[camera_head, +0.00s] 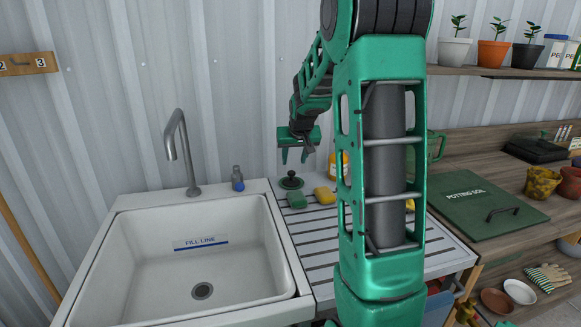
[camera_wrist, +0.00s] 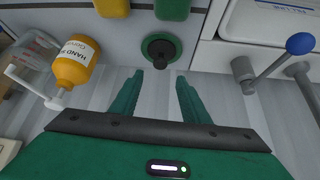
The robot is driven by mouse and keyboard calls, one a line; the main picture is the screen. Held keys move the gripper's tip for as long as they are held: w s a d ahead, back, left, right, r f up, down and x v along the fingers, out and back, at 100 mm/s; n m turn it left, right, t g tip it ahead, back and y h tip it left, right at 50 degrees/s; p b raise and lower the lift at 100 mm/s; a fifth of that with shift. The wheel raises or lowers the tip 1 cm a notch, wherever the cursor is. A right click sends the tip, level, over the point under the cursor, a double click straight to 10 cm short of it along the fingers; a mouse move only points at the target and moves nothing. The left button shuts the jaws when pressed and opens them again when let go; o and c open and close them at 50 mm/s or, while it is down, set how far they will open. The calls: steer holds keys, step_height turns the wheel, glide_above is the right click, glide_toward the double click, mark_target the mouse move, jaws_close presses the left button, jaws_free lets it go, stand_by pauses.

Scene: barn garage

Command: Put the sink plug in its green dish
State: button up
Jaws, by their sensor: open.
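The sink plug (camera_head: 291,174) is black with a small knob. It sits upright in its round green dish (camera_head: 284,186), on the counter at the back right of the sink. In the wrist view the plug (camera_wrist: 162,47) shows inside the green rim of the dish (camera_wrist: 147,41). My gripper (camera_head: 294,159) is open and empty, just above the plug and apart from it. In the wrist view its two green fingers (camera_wrist: 160,82) are spread, with bare counter showing between them and the plug ahead of their tips.
A green sponge (camera_head: 297,200) and a yellow sponge (camera_head: 325,195) lie in front of the dish. An orange soap bottle (camera_wrist: 76,62) stands close by. A blue-knobbed tap (camera_head: 238,180) and the white sink (camera_head: 200,250) are to the left. The ribbed wall is behind.

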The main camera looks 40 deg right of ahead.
steer(key=s+a+g+y, duration=0.1)
steer(key=s+a, duration=0.5)
steer(key=s, duration=0.6)
steer(key=s+a+f+g+y, duration=0.1)
steer(key=s+a+g, duration=0.1)
steer(key=s+a, duration=0.5)
steer(key=s+a+f+g+y, duration=0.1)
steer(key=s+a, duration=0.6)
steer(key=s, duration=1.1)
steer(key=shift+f+g+y, duration=0.2)
steer(key=shift+g+y, duration=0.1)
steer(key=shift+g, duration=0.5)
